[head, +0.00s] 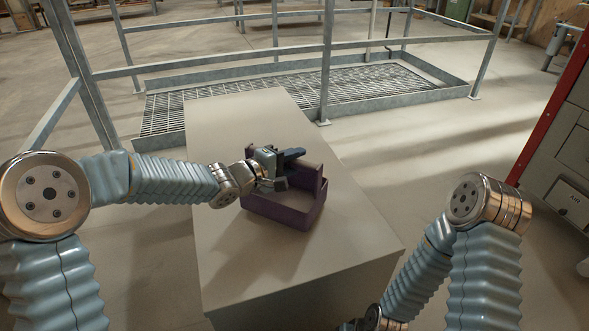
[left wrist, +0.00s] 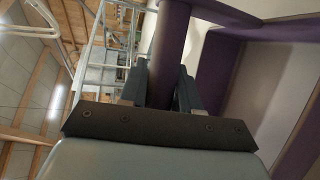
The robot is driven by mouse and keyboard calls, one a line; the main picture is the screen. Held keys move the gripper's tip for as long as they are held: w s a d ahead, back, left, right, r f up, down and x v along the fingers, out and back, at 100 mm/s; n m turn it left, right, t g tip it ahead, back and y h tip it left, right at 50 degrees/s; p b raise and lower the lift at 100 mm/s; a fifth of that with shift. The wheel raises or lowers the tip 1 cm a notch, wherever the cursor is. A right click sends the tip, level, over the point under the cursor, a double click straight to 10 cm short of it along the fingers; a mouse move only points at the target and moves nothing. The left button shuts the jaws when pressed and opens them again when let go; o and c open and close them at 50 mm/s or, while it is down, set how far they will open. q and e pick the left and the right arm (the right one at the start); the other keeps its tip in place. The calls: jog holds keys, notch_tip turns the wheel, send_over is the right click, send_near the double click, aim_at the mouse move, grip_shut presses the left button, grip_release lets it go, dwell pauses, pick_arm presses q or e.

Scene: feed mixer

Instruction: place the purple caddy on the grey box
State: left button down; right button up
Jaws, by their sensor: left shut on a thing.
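The purple caddy (head: 285,216) is an open tray with low walls, in the middle of the head view. It is over the top of the long grey box (head: 232,125), inside its edges and close to the right one. I cannot tell whether it touches the box top. My left gripper (head: 287,160) reaches in from the left and is shut on a part of the caddy at its far side. In the left wrist view a purple bar of the caddy (left wrist: 172,42) runs between the two fingers. My right gripper is not in view; only its arm shows at lower right.
A galvanised railing (head: 325,60) and a grated platform (head: 350,90) stand behind the box. A grey cabinet with a red edge (head: 550,125) is at the right. The box top is bare behind and in front of the caddy.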

pick_arm(q)
jog(key=shift+f, duration=0.5)
jog(key=c, duration=0.8)
grip_release()
jog(key=shift+f, duration=0.15)
jog(key=shift+r, duration=0.2)
jog(key=p+v, duration=0.2)
jog(key=v, duration=1)
